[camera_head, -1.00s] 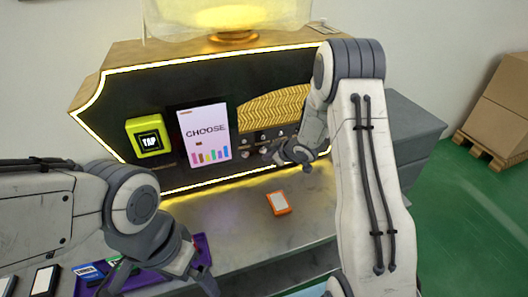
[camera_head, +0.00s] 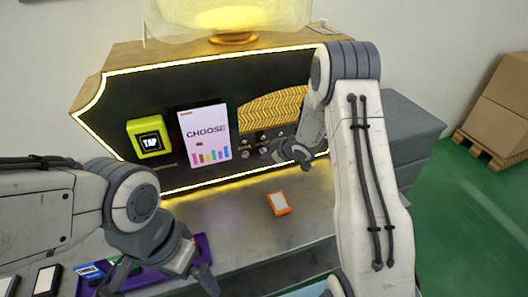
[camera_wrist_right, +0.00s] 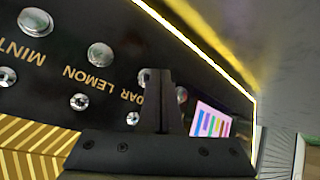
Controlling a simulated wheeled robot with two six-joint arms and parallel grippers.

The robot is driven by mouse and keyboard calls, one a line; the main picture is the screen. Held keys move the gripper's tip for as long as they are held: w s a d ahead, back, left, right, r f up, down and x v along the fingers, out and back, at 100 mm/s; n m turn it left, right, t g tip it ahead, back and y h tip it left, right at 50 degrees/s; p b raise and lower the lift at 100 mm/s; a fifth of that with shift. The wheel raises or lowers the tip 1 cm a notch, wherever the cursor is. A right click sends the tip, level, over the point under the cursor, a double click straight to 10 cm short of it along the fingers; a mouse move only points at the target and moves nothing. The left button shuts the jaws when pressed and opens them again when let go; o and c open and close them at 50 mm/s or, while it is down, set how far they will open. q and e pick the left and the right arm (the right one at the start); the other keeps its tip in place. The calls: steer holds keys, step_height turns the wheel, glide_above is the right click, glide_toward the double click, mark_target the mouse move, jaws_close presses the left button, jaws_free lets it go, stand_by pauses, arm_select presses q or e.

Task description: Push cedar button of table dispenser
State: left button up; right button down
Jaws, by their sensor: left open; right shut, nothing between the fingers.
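The table dispenser (camera_head: 220,115) is a dark panel edged with a glowing strip, with a row of silver buttons. In the right wrist view, the labels MINT (camera_wrist_right: 25,50), LEMON (camera_wrist_right: 88,76) and a partly covered "...DAR" (camera_wrist_right: 131,99) show. The cedar button (camera_wrist_right: 144,76) is partly hidden behind my right fingers. My right gripper (camera_head: 292,156) is shut and empty in front of the panel; its fingers (camera_wrist_right: 163,78) overlap the cedar button in the wrist view. I cannot tell whether they touch it. My left gripper (camera_head: 205,278) is open and empty at the lower left, near the purple tray.
A CHOOSE sign (camera_head: 205,132) and a yellow TAP box (camera_head: 149,138) stand left of the buttons. An orange-and-white box (camera_head: 278,203) lies on the grey counter (camera_head: 235,220). A purple tray (camera_head: 204,244) sits below my left gripper. Cardboard boxes (camera_head: 505,95) stand far right.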

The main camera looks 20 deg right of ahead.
steer(key=shift+w+p, duration=0.3)
steer(key=shift+w, duration=0.1)
stand_by(0.3)
steer(key=shift+s, duration=0.85)
steer(key=shift+s+b, duration=0.1)
steer(key=shift+b, duration=0.2)
steer(key=s+b, duration=0.1)
steer(key=s, duration=0.3)
steer(key=shift+s+d, duration=0.1)
steer(key=shift+s, duration=0.3)
stand_by(0.3)
